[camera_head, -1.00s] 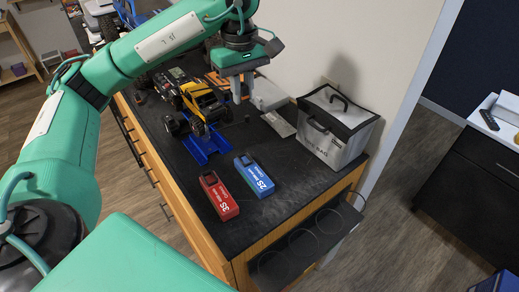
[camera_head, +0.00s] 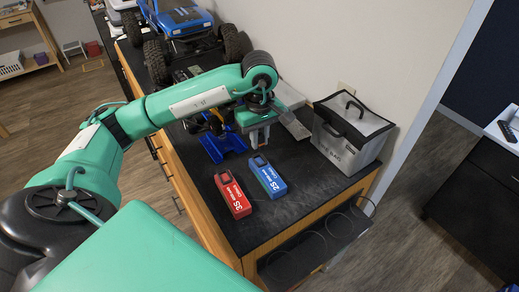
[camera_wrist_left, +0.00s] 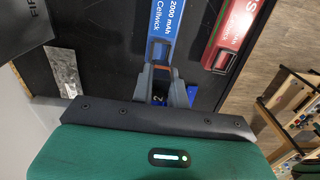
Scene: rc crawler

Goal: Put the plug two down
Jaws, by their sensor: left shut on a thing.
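My left gripper (camera_head: 260,143) hangs low over the dark worktop, just behind the end of the blue 2S battery (camera_head: 268,178). Its fingers (camera_wrist_left: 161,84) are close together in the left wrist view, at the end of the blue battery (camera_wrist_left: 167,18). A small orange bit (camera_wrist_left: 160,68) shows between the fingertips and appears to be the held plug two. The fingers hide most of it, and I cannot tell whether it touches the battery or the worktop. My right gripper is not in view.
A red 3S battery (camera_head: 233,196) lies left of the blue one. A blue stand (camera_head: 222,146) is partly behind my arm. A grey bag (camera_head: 350,135) stands at the right near the wall. The worktop's front right corner is clear.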

